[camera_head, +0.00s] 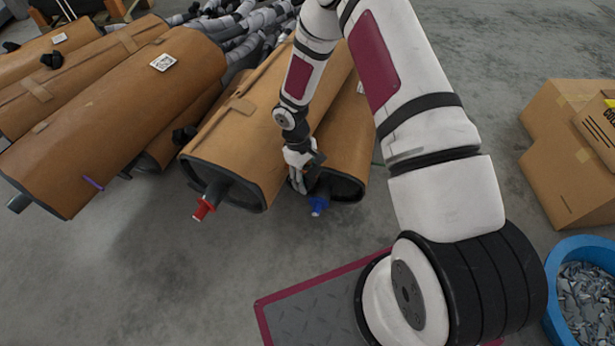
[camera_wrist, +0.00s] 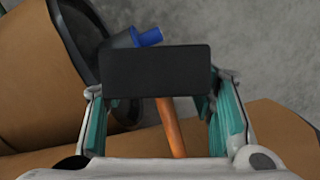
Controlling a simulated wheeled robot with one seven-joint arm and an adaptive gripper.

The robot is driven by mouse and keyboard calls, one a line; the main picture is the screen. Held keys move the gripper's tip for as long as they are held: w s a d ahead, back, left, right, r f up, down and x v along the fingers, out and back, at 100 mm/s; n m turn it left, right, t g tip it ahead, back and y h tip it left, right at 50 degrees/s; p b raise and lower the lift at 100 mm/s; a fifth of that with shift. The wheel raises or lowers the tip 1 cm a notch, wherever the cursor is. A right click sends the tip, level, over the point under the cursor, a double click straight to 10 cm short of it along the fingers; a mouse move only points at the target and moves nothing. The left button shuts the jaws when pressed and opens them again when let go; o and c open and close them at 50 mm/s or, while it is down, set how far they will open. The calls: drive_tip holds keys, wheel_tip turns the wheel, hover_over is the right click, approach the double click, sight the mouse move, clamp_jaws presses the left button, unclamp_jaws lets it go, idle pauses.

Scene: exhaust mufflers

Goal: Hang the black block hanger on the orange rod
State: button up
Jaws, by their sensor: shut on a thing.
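The black block hanger (camera_wrist: 155,72) is a flat dark rectangle in the wrist view. My gripper (camera_wrist: 160,97) is shut on it, with one teal finger at each side. The orange rod (camera_wrist: 171,128) shows just below the block and its upper end is hidden behind it. I cannot tell whether the block touches or sits on the rod. In the head view my gripper (camera_head: 302,167) is over the front end of the small brown muffler (camera_head: 347,140), where block and rod are too small or hidden to make out.
A blue plug (camera_head: 318,206) sticks out of the small muffler's front; it also shows in the wrist view (camera_wrist: 147,36). A red plug (camera_head: 203,208) is on the muffler to the left (camera_head: 235,130). Cardboard boxes (camera_head: 565,150) and a blue tub (camera_head: 560,262) stand at right. Floor in front is clear.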

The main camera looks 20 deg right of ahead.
drive_tip(key=shift+w+a+r, duration=0.2)
drive_tip(key=shift+w+a, duration=0.35)
drive_tip(key=shift+a, duration=0.15)
drive_tip(key=o, duration=1)
drive_tip(key=shift+o, duration=1.3)
drive_tip(key=shift+s, duration=0.1)
drive_tip(key=shift+s+d, duration=0.1)
drive_tip(key=shift+d, duration=0.05)
drive_tip(key=shift+d, duration=0.1)
